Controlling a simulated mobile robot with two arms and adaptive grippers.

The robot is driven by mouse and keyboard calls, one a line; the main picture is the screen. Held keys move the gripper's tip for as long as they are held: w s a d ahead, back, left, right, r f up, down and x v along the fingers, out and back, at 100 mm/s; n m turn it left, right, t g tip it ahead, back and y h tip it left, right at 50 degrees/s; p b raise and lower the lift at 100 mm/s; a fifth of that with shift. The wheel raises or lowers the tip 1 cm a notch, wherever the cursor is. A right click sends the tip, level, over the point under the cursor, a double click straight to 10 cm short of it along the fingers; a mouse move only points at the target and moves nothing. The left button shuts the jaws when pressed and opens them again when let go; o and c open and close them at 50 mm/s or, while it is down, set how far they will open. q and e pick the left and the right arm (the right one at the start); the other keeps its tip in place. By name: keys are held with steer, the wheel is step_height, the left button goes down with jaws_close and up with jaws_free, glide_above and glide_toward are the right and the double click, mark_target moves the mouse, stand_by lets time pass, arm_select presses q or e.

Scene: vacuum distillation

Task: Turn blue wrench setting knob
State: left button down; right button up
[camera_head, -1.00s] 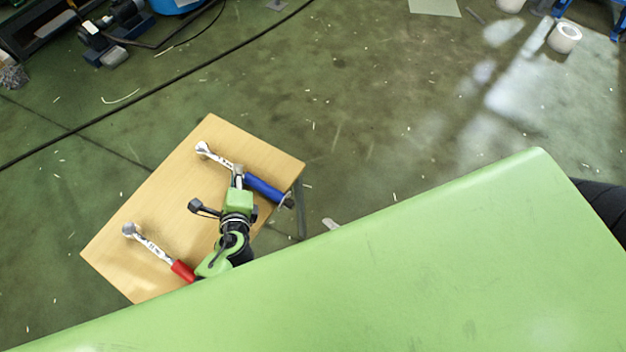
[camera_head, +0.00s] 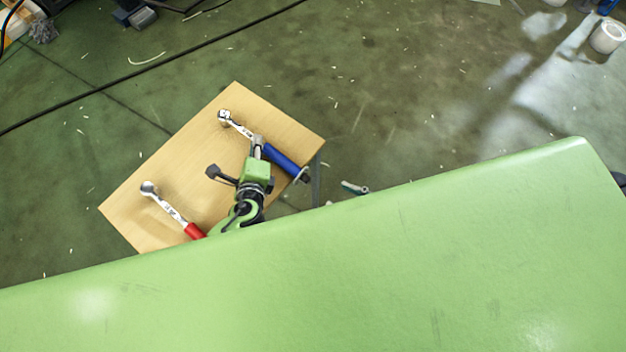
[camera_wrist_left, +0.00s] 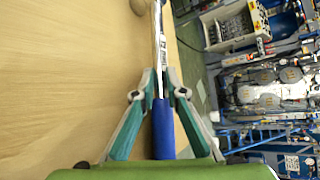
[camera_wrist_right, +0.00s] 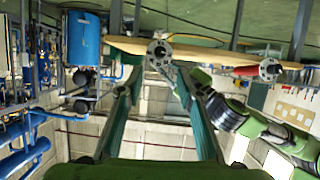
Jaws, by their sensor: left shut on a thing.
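The blue wrench (camera_head: 283,160), with a silver ratchet head and blue handle, is at the table's right side in the head view. My left gripper (camera_head: 257,143) is shut on its shaft just above the blue handle; the left wrist view shows the fingers (camera_wrist_left: 160,82) closed around it. The setting knob (camera_head: 306,176) is at the handle's end, near the table edge. In the right wrist view the round knob end (camera_wrist_right: 160,52) faces the camera, between and beyond the open, empty fingers of my right gripper (camera_wrist_right: 160,72). In the head view only a fingertip (camera_head: 354,187) shows.
A red-handled wrench (camera_head: 170,208) lies on the wooden table (camera_head: 200,150), left of the left gripper; its end also shows in the right wrist view (camera_wrist_right: 268,70). My green body hides the lower head view. Floor right of the table is clear.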

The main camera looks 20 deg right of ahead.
mark_target(306, 179)
steer(key=x, duration=1)
steer(key=shift+w+a, duration=0.15)
steer(key=shift+w, duration=0.05)
jaws_close()
